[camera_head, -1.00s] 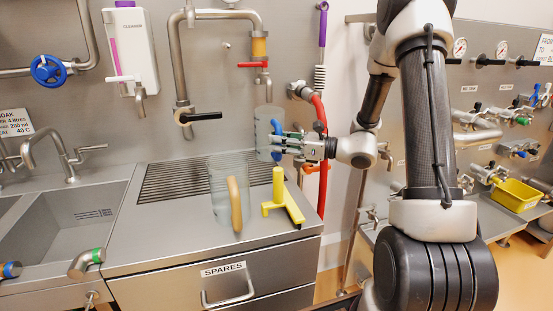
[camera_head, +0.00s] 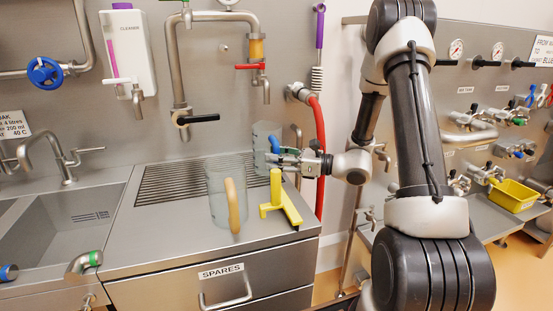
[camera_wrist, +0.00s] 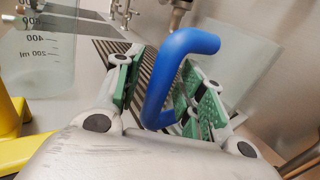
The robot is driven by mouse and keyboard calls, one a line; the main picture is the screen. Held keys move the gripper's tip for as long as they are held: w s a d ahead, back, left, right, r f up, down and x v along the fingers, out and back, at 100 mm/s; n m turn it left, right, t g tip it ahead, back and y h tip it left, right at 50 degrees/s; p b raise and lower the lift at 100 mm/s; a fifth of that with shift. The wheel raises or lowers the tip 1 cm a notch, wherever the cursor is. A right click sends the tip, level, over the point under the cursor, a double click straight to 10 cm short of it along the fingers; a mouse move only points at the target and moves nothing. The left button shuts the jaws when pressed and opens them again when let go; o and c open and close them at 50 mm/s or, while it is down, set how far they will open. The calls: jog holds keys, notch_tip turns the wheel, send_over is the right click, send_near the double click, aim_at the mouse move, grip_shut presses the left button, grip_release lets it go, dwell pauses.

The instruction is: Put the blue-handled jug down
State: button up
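The blue-handled jug (camera_head: 262,156) is clear and stands upright at the back right of the steel worktop, by the drain grid; its base appears to rest on the worktop. My gripper (camera_head: 284,159) is at its right side, at the handle. In the wrist view the blue handle (camera_wrist: 165,85) lies between the green finger pads of my gripper (camera_wrist: 160,85). A gap shows between handle and left pad; the right pad is close behind it, contact unclear. The pads look parted around the handle.
A jug with a tan handle (camera_head: 216,190) and a yellow stand-like tool (camera_head: 278,203) stand close in front. The drain grid (camera_head: 170,183) is clear to the left. A red-handled tap (camera_head: 252,67) hangs above, and a red hose (camera_head: 318,140) runs behind my gripper.

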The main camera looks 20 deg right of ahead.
jog(key=shift+r, duration=0.1)
jog(key=shift+s+d+r, duration=0.1)
jog(key=shift+d, duration=0.1)
jog(key=v, duration=1.1)
jog(key=s+a+r+n+g+h, duration=0.3)
jog(key=s+n+g, duration=0.2)
jog(key=s+n, duration=0.3)
jog(key=s+a+r+n+g+h, duration=0.2)
jog(key=s+a+n+g+h, duration=0.25)
jog(key=s, duration=0.55)
jog(key=s+d+r+n+t+h, duration=0.2)
jog(key=s+d+r+n+h, duration=0.1)
jog(key=d+n, duration=0.2)
jog(key=s+d+r+n+t+h, duration=0.2)
jog(key=s+d+r+n+h, duration=0.1)
jog(key=n, duration=0.4)
jog(key=d+r+h, duration=0.1)
jog(key=d, duration=0.1)
jog(key=shift+d, duration=0.25)
